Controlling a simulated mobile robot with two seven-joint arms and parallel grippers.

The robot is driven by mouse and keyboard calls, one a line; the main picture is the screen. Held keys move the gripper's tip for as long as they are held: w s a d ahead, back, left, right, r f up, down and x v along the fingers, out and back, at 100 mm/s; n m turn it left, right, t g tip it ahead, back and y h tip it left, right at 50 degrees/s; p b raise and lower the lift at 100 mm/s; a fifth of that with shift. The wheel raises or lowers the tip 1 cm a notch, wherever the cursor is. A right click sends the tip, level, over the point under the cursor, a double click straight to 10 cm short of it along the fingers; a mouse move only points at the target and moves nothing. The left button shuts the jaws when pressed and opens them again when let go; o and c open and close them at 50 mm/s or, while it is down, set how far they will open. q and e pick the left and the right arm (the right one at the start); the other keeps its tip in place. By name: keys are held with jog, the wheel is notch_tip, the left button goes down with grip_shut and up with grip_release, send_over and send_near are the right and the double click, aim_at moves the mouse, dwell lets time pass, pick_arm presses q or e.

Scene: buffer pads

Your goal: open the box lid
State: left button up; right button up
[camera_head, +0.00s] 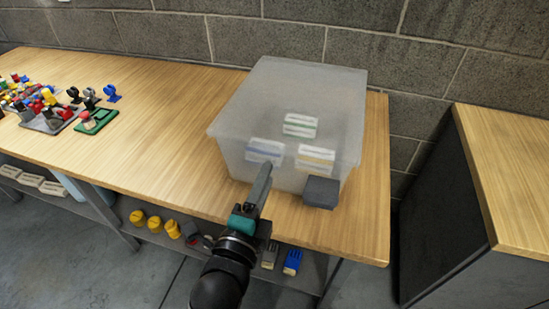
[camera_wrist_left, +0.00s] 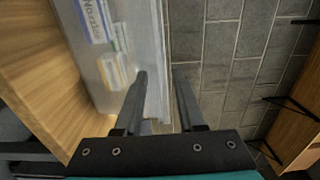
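The translucent box (camera_head: 240,150) stands on the right part of the wooden bench, with its lid (camera_head: 300,85) on top and lying flat. Three labelled packs show through or on its front wall; I cannot tell which. My left gripper (camera_head: 264,180) is in front of the box's front wall, its fingers overlapping it in the head view. In the left wrist view the two fingers (camera_wrist_left: 160,74) are apart with nothing held. The box (camera_wrist_left: 125,70) lies left and between them there; contact cannot be told. My right gripper is not in view.
A dark grey block (camera_head: 321,192) sits at the box's front right corner. Colourful small parts (camera_head: 40,105) stand on the bench's left. A lower shelf holds yellow cups (camera_head: 154,222) and other items. A second wooden-topped cabinet (camera_head: 510,160) is at right. The bench's middle is clear.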

aim_at(278, 151)
pick_arm(q)
jog(key=b+x, duration=0.1)
jog(key=x, duration=0.5)
jog(key=shift+w, duration=0.2)
jog(key=c, duration=0.6)
grip_shut()
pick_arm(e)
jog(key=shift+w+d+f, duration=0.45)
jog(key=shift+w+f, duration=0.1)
pick_arm(q)
jog(key=shift+f, duration=0.1)
jog(key=shift+f, duration=0.15)
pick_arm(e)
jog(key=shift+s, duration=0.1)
